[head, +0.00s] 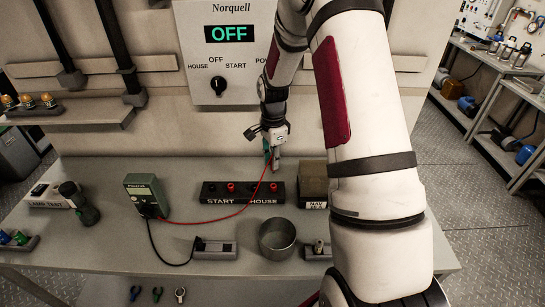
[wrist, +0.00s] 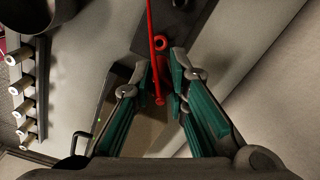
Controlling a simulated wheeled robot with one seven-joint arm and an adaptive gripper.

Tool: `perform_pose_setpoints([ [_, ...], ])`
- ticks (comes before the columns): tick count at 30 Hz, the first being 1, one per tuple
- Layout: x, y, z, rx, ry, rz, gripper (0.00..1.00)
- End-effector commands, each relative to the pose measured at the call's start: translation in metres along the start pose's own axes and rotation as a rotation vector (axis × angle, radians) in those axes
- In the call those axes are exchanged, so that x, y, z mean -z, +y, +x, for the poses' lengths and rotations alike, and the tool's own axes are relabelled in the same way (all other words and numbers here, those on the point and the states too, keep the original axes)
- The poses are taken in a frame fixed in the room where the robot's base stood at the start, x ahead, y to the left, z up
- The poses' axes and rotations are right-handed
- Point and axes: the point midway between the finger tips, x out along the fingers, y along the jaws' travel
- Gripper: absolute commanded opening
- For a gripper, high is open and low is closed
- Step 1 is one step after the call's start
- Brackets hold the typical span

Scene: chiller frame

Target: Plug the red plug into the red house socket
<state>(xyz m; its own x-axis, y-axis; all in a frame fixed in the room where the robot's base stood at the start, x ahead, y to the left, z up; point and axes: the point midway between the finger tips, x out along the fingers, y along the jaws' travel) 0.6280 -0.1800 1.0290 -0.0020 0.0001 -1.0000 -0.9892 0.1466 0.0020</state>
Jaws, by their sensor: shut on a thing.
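The red plug (wrist: 159,101) sits between my gripper's teal fingers (wrist: 162,82) in the wrist view, its red lead running up past the fingertips. In the head view my gripper (head: 272,160) hangs over the right end of the dark socket strip (head: 215,201), which is lettered START and HOUSE. The red house socket (head: 273,187) is just below the gripper there. A red socket ring (wrist: 162,44) shows on the strip beyond the fingertips in the wrist view. The plug is apart from the socket; its tip is hard to make out.
The green meter (head: 146,194) stands left of the strip, with red and black leads. A brown box (head: 313,178) stands close to the strip's right end. A metal cup (head: 277,239) and a grey holder (head: 214,250) are in front. The panel reads OFF (head: 232,34).

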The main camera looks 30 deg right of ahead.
Motion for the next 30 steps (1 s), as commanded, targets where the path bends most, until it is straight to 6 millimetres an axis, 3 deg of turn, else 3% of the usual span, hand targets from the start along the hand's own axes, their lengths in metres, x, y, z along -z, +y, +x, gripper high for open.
perform_pose_setpoints([
  [15,0.000,0.000,0.042,-0.002,0.000,-0.001,0.00],
  [30,0.000,0.000,0.047,-0.001,0.000,-0.001,0.00],
])
